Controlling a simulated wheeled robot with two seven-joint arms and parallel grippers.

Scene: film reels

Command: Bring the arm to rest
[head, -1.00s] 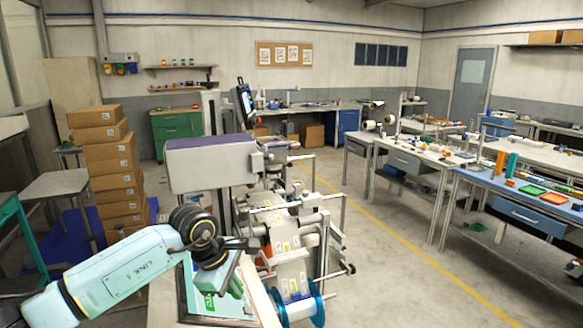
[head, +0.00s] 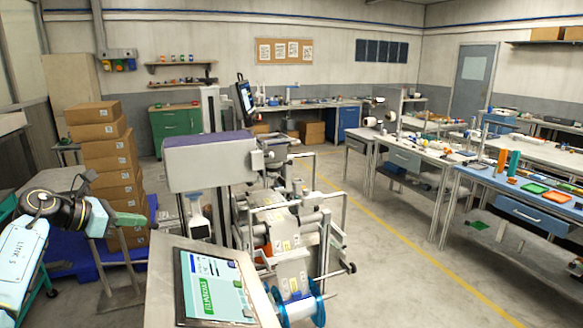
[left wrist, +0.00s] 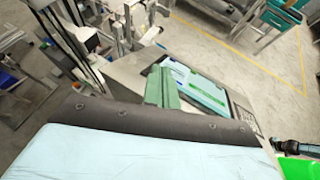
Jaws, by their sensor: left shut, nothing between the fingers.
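My left arm comes in at the lower left of the head view, bent at a black joint. Its green left gripper (head: 131,219) points to the right, left of the tilted screen panel (head: 214,285). In the left wrist view the green fingers (left wrist: 161,86) are together, with nothing between them. The screen panel also shows in that view (left wrist: 200,88), beyond the fingers.
A reel machine with a blue-rimmed reel (head: 299,304) stands right of the panel. Stacked cardboard boxes (head: 110,160) stand behind the left arm. Benches with small items (head: 520,195) line the right. The floor around the yellow line is clear.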

